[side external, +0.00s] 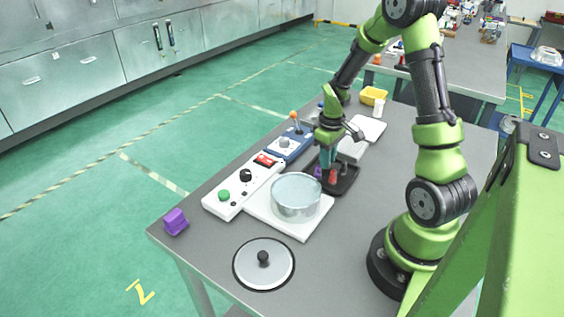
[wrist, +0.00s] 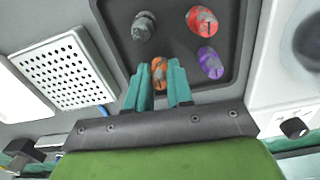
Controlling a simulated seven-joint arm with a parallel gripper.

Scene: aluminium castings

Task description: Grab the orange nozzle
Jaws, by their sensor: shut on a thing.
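The orange nozzle (wrist: 159,73) sits between the two teal fingertips of my gripper (wrist: 160,84) in the wrist view. My gripper is shut on it, at the near edge of the black tray (wrist: 170,50). In the side view my gripper (side external: 327,160) points down over the black tray (side external: 347,181), and the orange nozzle cannot be made out there. A red nozzle (wrist: 202,21), a purple nozzle (wrist: 210,63) and a dark grey nozzle (wrist: 144,27) stand in the tray, apart from my fingers.
A glass pot (side external: 296,197) stands on a white plate left of the tray. A lid (side external: 263,264) lies at the table's front. A switch box (side external: 243,188) and a blue joystick box (side external: 288,142) line the far edge. A purple block (side external: 175,221) sits at the left corner.

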